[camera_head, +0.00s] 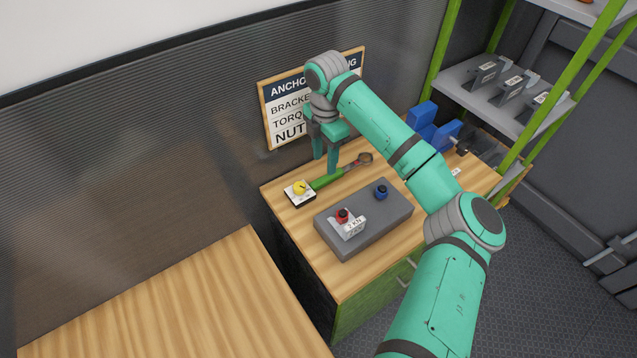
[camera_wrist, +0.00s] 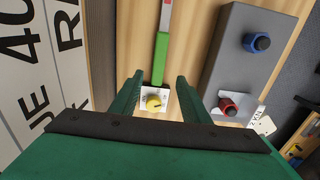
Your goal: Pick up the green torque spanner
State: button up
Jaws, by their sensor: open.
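The green torque spanner (camera_head: 326,180) lies on the wooden workbench (camera_head: 279,190), its green handle toward the left and its grey head toward the back right. In the wrist view its green handle (camera_wrist: 160,60) runs up and away between the fingers, with a red and grey shaft beyond. My gripper (camera_head: 325,170) is open and empty, pointing down just above the spanner. In the wrist view the fingertips of my gripper (camera_wrist: 159,80) stand on either side of the handle's line. I cannot tell the exact height of the fingertips above the handle.
A white plate with a yellow knob (camera_head: 300,189) sits by the handle's end. A grey block (camera_head: 364,222) with a red knob (camera_head: 342,215) and a blue knob (camera_head: 381,191) stands in front. A sign (camera_head: 283,112) is behind. Blue holders (camera_head: 423,113) stand at the back right.

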aim_at(323, 179)
jog(key=f, duration=0.1)
jog(key=a+f, duration=0.1)
jog(key=f, duration=0.1)
jog(key=shift+s, duration=0.2)
jog(key=f, duration=0.5)
jog(key=shift+w+d, duration=0.2)
jog(key=shift+d, duration=0.2)
jog(key=shift+r, duration=0.1)
grip_shut()
